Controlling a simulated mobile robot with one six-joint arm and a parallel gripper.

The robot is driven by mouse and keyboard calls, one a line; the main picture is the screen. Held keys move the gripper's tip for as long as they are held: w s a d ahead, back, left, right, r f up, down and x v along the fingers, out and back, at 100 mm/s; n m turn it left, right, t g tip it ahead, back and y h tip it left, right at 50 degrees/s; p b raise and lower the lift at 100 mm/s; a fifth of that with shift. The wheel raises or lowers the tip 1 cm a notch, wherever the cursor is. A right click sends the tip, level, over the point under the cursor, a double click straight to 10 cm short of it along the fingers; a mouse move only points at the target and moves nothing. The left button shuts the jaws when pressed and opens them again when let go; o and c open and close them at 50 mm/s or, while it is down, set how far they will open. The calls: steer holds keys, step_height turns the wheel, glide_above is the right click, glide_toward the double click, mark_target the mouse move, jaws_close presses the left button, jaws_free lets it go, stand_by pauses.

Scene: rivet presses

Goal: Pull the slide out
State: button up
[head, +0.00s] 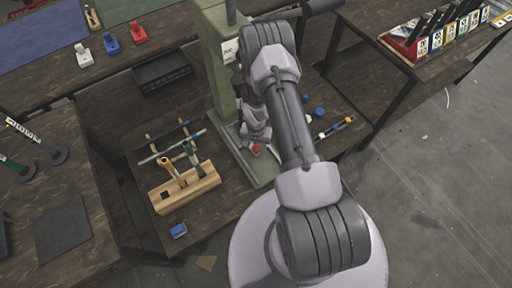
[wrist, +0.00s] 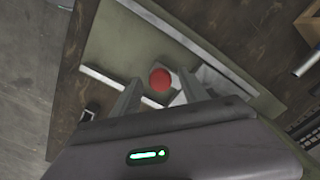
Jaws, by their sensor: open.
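The rivet press (head: 223,70) is a green column on a green base plate (head: 262,177). A red round knob (wrist: 160,80) shows in the wrist view above the green plate, and a small red spot (head: 256,149) shows in the head view at the press foot. I take the knob to be the slide's handle. Light metal bars (wrist: 178,32) lie on the plate around it. My gripper (wrist: 160,87) is open, its two fingers on either side of the knob. Contact cannot be told. The slide's body is mostly hidden by my gripper and arm.
A wooden block with tools (head: 187,188) stands left of the press base. A black tray (head: 163,74) lies behind it. Blue caps (head: 319,111) and a pen-like tool (head: 336,127) lie to the right.

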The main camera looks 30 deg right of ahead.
jaws_close()
stand_by(1.4)
